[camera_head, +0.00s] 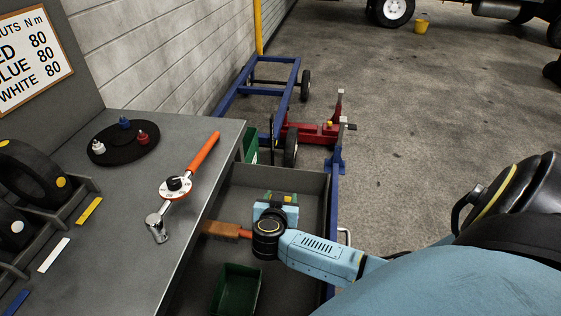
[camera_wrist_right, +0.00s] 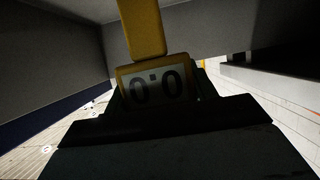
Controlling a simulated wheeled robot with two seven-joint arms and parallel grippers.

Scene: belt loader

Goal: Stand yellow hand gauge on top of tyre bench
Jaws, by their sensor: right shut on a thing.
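The yellow hand gauge (camera_wrist_right: 144,30) fills the upper middle of the right wrist view, its display reading about 0.0. My right gripper (camera_wrist_right: 155,95) is shut on it. My left gripper is not in view.
On the bench are an orange-handled torque wrench (camera_head: 204,152), a black disc with coloured nuts (camera_head: 125,148), and tyres (camera_head: 30,172) in a rack. The drawer (camera_head: 310,182) holds a green bin (camera_head: 238,288) and a brown-handled tool (camera_head: 222,230). Bare bench top lies around the wrench.

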